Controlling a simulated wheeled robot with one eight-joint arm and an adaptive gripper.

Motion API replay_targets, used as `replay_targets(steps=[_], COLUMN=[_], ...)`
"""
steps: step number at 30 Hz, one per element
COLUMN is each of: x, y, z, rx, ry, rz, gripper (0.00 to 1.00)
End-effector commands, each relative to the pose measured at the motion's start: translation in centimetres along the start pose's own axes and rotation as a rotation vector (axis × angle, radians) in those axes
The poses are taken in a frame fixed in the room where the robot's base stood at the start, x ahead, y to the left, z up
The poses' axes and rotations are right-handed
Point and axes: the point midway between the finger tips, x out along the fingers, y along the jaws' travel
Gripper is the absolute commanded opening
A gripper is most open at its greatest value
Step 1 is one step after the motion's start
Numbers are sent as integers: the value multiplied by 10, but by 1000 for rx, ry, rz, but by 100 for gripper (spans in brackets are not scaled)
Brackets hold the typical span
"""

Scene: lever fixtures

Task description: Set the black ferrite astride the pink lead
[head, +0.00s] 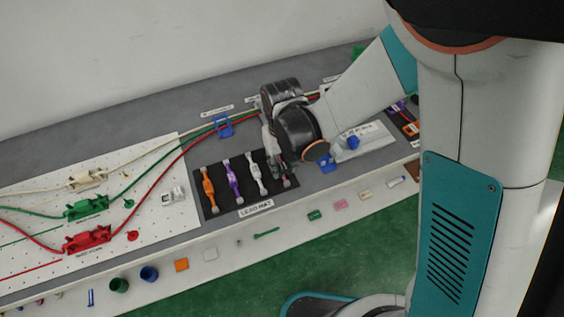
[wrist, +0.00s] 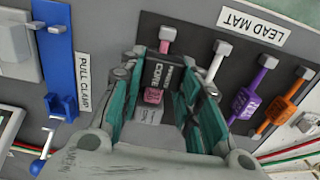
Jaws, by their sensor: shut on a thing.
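In the wrist view the black ferrite (wrist: 163,70), with white lettering, is between the teal fingers of my gripper (wrist: 165,76), which is shut on it. The pink lead (wrist: 168,34) lies in line with it; its pink upper part and grey end show beyond the ferrite, and a pink block (wrist: 153,96) shows on the near side. The ferrite is over the lead, but whether it straddles or touches it I cannot tell. In the head view my gripper (head: 279,168) is low at the right end of the black lead mat (head: 222,207) and hides most of the pink lead.
White (head: 257,174), purple (head: 233,182) and orange (head: 208,188) leads lie beside it on the mat. A blue pull clamp (wrist: 55,70) stands on the other side. Green, red and white cables run behind my gripper. Small parts lie along the bench's front ledge.

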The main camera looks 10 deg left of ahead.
Motion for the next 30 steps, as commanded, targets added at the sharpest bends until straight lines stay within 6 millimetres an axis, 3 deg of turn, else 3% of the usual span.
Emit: replay_targets(steps=[30], x=[17], y=[0], z=[0], rx=[0], ry=[0], rz=[0], gripper=[8])
